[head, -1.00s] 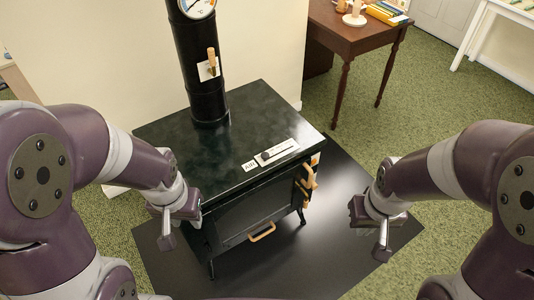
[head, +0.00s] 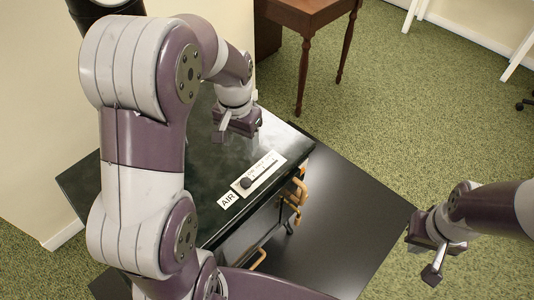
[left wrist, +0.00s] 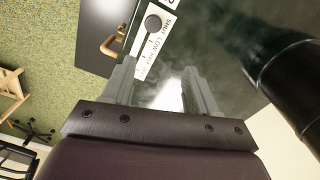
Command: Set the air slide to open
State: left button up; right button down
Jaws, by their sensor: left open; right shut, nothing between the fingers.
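The air slide is a dark round knob (head: 246,182) on a white scale plate (head: 265,170) on top of the black stove (head: 200,160). The knob sits near the plate's end beside the AIR label (head: 228,200). In the left wrist view the knob (left wrist: 153,22) is at the lettered end that appears to read SHUT. My left gripper (head: 238,137) is open and empty above the stove top, beyond the plate's far end from the knob. In the left wrist view its fingers (left wrist: 160,90) are apart, with the plate beyond them. My right gripper (head: 433,268) is shut and empty, off to the right.
The black stovepipe (head: 100,8) rises at the stove's back; it also shows in the left wrist view (left wrist: 290,75). Wooden handles (head: 297,195) stick out from the stove's front. A dark floor mat (head: 350,210) lies before it. A wooden desk (head: 312,12) stands behind.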

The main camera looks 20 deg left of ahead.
aim_at(246, 182)
pick_arm(q)
jog(key=f+b, duration=0.1)
jog(key=f, duration=0.6)
jog(key=s+d+f+b, duration=0.1)
jog(key=f, duration=0.3)
jog(key=shift+d+f+b, duration=0.1)
jog(key=shift+f+b, duration=0.2)
jog(key=shift+s+f, duration=0.1)
jog(key=shift+f, duration=0.15)
jog(key=shift+s+d+r, duration=0.2)
jog(key=shift+s+d, duration=0.15)
jog(key=shift+d, duration=0.05)
jog(key=c, duration=0.7)
jog(key=shift+a+f, duration=0.1)
jog(key=shift+a, duration=0.1)
grip_shut()
pick_arm(e)
jog(key=shift+s+d+f, duration=0.5)
jog(key=shift+f, duration=0.15)
jog(key=shift+s+d+f, duration=0.45)
jog(key=shift+d+f, duration=0.05)
jog(key=shift+f, duration=0.1)
